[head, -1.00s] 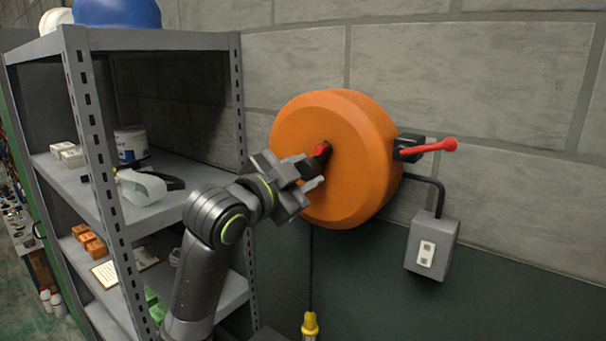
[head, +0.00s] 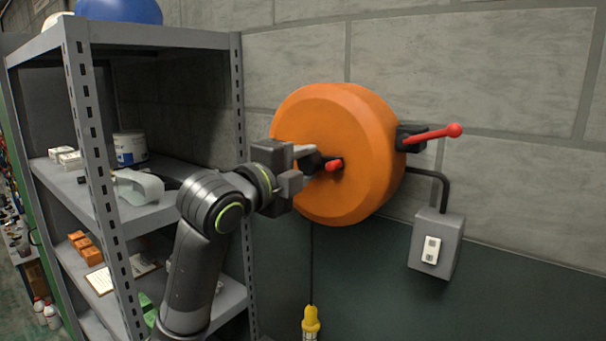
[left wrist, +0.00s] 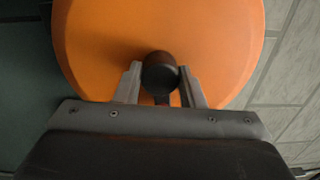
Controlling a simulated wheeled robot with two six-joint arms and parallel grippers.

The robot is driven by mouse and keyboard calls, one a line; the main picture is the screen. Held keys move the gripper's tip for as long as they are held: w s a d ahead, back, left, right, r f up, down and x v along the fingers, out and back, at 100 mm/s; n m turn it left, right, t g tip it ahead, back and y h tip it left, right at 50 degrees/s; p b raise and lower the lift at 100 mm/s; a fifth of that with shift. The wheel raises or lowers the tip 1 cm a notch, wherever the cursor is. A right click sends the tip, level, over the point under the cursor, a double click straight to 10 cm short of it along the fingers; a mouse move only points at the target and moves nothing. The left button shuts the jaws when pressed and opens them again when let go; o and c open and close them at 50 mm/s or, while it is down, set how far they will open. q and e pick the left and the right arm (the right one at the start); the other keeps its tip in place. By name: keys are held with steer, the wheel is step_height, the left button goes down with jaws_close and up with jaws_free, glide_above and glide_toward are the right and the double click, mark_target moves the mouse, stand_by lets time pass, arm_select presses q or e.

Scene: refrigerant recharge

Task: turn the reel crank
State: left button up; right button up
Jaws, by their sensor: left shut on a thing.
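The orange reel (head: 345,125) is mounted on the wall in the middle of the head view, and its face fills the left wrist view (left wrist: 110,35). Its crank has a black handle (head: 313,161) and a small red part (head: 334,165) just right of it on the face. My left gripper (head: 303,166) is at the reel's face, shut on the black crank handle. In the left wrist view the round dark handle end (left wrist: 159,74) sits between the two fingers (left wrist: 160,85). The gripper hides part of the crank. My right gripper is not in view.
A metal shelf (head: 185,40) with several items stands close on the left. A red lever (head: 430,137) sticks out right of the reel. A grey switch box (head: 437,240) is below it, and a yellow cord end (head: 311,320) hangs under the reel.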

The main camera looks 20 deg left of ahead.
arm_select(q)
steer(key=m+b, duration=0.1)
steer(key=m, duration=0.2)
steer(key=shift+f+m+b, duration=0.15)
steer(key=shift+m+b, duration=0.2)
steer(key=shift+m, duration=0.05)
steer(key=m+b, duration=0.1)
steer(key=m, duration=0.2)
steer(key=shift+m+b, duration=0.3)
steer(key=shift+m, duration=0.1)
steer(key=m+b, duration=0.1)
steer(key=m, duration=0.4)
steer(key=shift+m+h+b, duration=0.3)
steer(key=shift+b, duration=0.05)
steer(key=o, duration=1)
steer(key=b+v, duration=0.2)
steer(key=v, duration=0.6)
steer(key=b+v, duration=0.3)
steer(key=v, duration=0.6)
steer(key=shift+s+r, duration=0.2)
